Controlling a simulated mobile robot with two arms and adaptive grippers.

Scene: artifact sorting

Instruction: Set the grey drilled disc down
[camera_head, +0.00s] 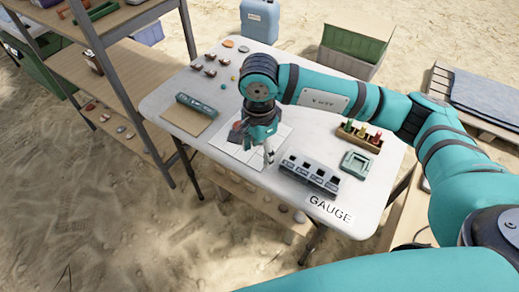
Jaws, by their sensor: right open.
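My right gripper (268,152) is open and points down over the white gridded sheet (250,157) on the white table. Only part of its fingers shows, and I see nothing clearly held between them. A reddish-brown flat piece (236,132) lies on the sheet, partly hidden by the gripper. A small greyish round piece (243,48) lies at the back of the table beside an orange disc (229,43). It is too small to tell whether it is drilled. My left gripper is out of view.
A block with several dark slots (309,173) stands right of the gripper, near the GAUGE label (330,209). Behind are a green square tray (358,163) and a wooden rack (358,137). A teal tool (197,107) lies left on a brown board.

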